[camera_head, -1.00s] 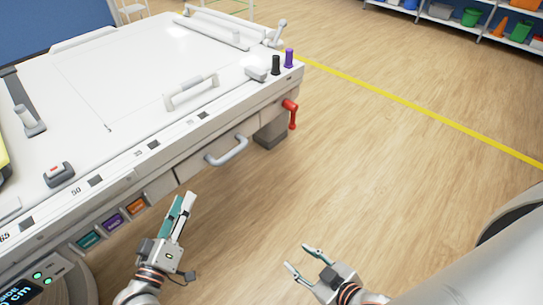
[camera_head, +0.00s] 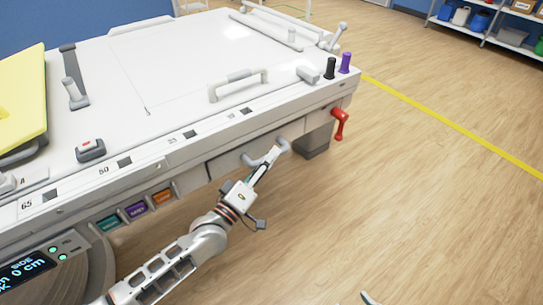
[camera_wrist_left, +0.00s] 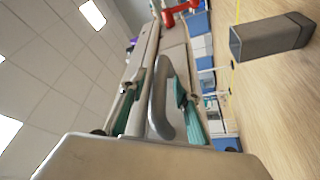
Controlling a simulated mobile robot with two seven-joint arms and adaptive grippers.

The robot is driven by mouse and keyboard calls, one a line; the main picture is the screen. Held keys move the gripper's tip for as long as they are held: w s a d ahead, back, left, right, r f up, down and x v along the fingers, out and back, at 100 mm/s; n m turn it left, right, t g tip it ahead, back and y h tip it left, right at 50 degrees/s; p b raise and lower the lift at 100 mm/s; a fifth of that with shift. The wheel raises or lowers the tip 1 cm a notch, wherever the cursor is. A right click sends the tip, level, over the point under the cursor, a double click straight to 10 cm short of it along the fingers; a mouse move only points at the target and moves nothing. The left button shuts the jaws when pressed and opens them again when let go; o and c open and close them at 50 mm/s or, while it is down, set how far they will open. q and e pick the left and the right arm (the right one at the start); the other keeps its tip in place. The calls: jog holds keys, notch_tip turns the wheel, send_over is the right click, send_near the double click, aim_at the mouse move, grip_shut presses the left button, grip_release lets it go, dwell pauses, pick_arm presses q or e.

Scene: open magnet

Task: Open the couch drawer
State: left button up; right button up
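The couch drawer (camera_head: 226,165) is a pale front panel in the side of the white couch (camera_head: 190,60). It looks flush with the side. Its grey bar handle (camera_head: 278,149) also shows in the left wrist view (camera_wrist_left: 158,100). My left gripper (camera_head: 264,168) is at the handle, its fingers partly hidden in the head view. In the left wrist view its teal-padded fingers (camera_wrist_left: 160,108) stand apart on either side of the handle, with gaps visible. Of my right gripper (camera_head: 370,299) only a fingertip shows at the bottom edge.
Coloured buttons (camera_head: 136,209) and a display (camera_head: 26,268) are on the couch side at left. The wooden floor right of the couch is clear.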

pick_arm(q)
jog(key=shift+w+d+r, duration=0.1)
jog(key=shift+w+d, duration=0.2)
jog(key=shift+w, duration=0.1)
pick_arm(e)
jog(key=shift+s+f, duration=0.1)
pick_arm(q)
grip_shut()
jog(key=shift+s+d+r, duration=0.1)
jog(key=shift+s+d, duration=0.2)
jog(key=shift+s, duration=0.1)
jog(key=s+d+p, duration=0.4)
jog(key=s+d, duration=0.9)
jog(key=s, duration=0.5)
jog(key=shift+s+d+p, duration=0.15)
jog(key=shift+s+p, duration=0.1)
jog(key=shift+p, duration=0.15)
pick_arm(e)
jog(key=shift+h, duration=0.3)
jog(key=s+d, duration=0.3)
jog(key=shift+s, duration=0.15)
